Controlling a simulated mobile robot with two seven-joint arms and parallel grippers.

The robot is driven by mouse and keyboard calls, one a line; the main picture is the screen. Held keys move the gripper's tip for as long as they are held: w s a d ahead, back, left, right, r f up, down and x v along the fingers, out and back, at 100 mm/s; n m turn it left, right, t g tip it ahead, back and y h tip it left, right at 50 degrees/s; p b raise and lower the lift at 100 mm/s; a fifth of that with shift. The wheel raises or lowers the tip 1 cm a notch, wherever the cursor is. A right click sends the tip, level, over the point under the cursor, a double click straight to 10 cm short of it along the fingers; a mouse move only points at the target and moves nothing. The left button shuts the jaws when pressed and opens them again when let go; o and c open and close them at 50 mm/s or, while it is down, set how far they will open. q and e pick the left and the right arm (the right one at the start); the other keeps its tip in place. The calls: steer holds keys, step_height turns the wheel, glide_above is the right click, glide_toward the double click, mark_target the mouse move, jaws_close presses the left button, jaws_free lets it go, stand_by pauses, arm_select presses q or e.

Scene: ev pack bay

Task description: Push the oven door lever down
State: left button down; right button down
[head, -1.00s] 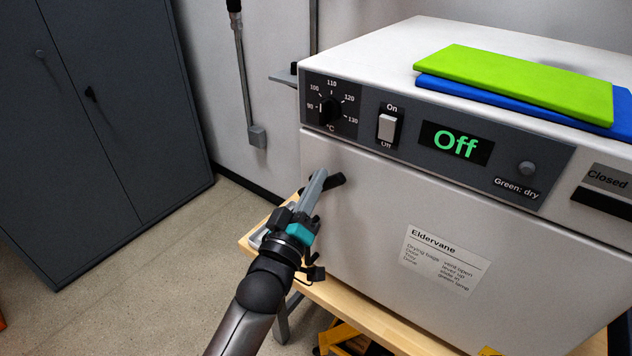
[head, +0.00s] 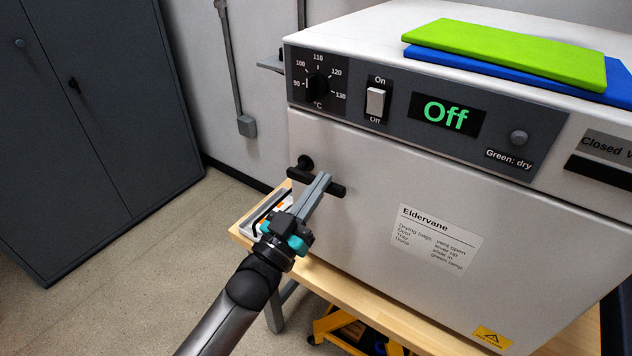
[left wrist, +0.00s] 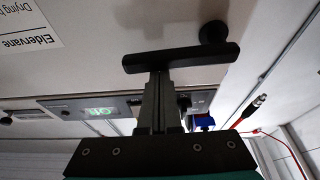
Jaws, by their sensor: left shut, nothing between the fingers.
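The oven door lever (head: 335,189) is a black bar on the left of the oven's white door. It lies roughly parallel to the control panel's lower edge, beside a round black pivot (head: 305,162). In the left wrist view the lever (left wrist: 205,55) crosses just beyond the fingertips, with its pivot (left wrist: 213,32) near the bar's right end. My left gripper (head: 321,180) is shut and empty, its fingertips at the bar's middle. In the wrist view my left gripper (left wrist: 158,80) meets the bar's edge; contact cannot be told for sure. My right gripper is not in view.
The oven (head: 380,170) stands on a wooden table (head: 385,318). Green (head: 510,55) and blue (head: 480,75) flat pieces lie on top. Its display (head: 446,113) reads "Off". A dark cabinet (head: 90,130) stands at the left, with clear floor between.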

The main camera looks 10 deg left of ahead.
arm_select(q)
steer(key=shift+f+m+h, duration=0.3)
steer(key=shift+m+h, duration=0.1)
steer(key=shift+m, duration=0.1)
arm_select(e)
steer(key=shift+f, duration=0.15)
